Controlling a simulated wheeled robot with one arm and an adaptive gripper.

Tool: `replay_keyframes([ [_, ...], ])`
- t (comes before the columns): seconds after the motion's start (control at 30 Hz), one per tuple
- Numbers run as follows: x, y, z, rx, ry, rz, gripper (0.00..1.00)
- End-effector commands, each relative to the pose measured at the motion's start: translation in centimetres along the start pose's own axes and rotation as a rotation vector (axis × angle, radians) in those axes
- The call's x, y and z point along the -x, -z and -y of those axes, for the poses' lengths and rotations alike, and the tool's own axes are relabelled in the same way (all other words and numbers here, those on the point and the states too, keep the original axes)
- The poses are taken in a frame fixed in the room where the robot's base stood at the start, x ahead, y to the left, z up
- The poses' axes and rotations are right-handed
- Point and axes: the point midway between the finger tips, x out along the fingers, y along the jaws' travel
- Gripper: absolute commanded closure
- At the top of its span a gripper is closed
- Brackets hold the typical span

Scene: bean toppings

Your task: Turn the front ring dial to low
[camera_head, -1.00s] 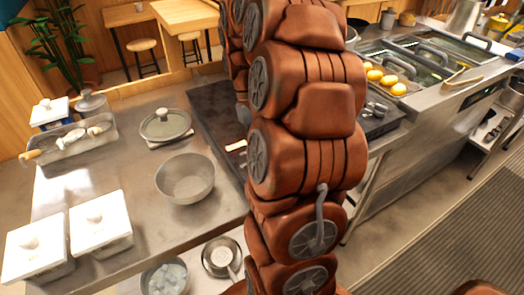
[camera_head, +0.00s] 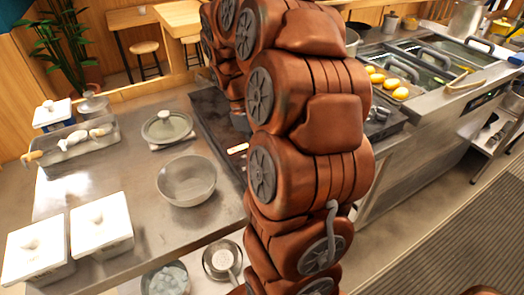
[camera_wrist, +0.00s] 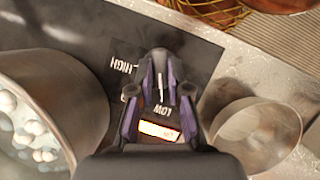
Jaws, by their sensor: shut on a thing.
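In the wrist view the dial (camera_wrist: 160,88) shows as a narrow upright shape with a pale line between the two fingers of my gripper (camera_wrist: 160,82). The gripper is shut on it, and the fingers hide most of its body. The pale line runs up and down in the picture, in line with the LOW label (camera_wrist: 162,109) below it. The HIGH label (camera_wrist: 122,58) is to the upper left. A lit orange display (camera_wrist: 158,131) is below LOW. In the head view my arm hides the gripper and dial; the lit display (camera_head: 238,149) shows beside it.
In the wrist view a pot (camera_wrist: 97,100) with white balls in liquid is close on the left, and a round metal bowl (camera_wrist: 282,128) is on the right. In the head view a grey bowl (camera_head: 187,182), a lidded pot (camera_head: 167,126) and white lidded containers (camera_head: 102,235) stand on the counter.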

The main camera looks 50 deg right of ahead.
Motion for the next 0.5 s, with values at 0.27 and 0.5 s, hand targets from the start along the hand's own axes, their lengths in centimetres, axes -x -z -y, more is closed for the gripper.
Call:
replay_keyframes([
  [0.27, -0.03, 0.04, 0.07, 0.0, 0.002, 0.0, 0.8],
  [0.5, -0.02, 0.03, 0.04, -0.001, 0.001, -0.001, 0.58],
])
